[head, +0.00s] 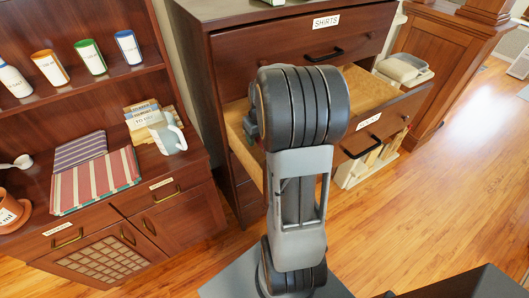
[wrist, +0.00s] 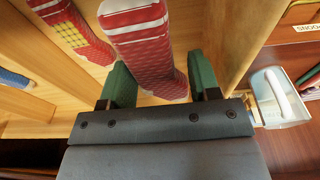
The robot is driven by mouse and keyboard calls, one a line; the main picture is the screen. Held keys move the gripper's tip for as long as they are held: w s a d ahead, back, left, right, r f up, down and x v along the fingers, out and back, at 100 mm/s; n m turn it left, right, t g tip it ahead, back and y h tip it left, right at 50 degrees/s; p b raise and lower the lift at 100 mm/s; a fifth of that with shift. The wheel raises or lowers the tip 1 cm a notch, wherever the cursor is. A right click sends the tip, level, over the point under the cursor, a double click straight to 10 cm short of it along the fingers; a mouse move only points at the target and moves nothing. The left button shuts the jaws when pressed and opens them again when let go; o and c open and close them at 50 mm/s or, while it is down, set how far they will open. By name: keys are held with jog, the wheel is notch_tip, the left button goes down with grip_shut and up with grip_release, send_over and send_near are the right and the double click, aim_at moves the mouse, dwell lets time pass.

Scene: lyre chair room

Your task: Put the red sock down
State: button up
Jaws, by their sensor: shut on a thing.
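A red sock (wrist: 140,28) with white patterning lies between the two green fingers of my gripper (wrist: 160,76) in the wrist view. The gripper is shut on it. The sock is over the pale wooden floor of an open drawer (wrist: 85,72); I cannot tell whether it touches the floor. A second red sock (wrist: 72,28) with a yellow patch lies in the drawer to its left. In the head view the open drawer (head: 369,92) sits below the drawer labelled SHIRTS. My arm hides the gripper and held sock there.
A blue item (wrist: 15,79) lies beyond a wooden divider at the left of the wrist view. A shelf unit at the left holds a striped folded cloth (head: 96,182) and a pale jug (head: 168,137). Wooden floor (head: 440,205) is clear at the right.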

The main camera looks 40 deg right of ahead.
aim_at(259, 156)
jog(key=shift+f, duration=3.7)
jog(key=shift+f, duration=0.2)
jog(key=o, duration=1)
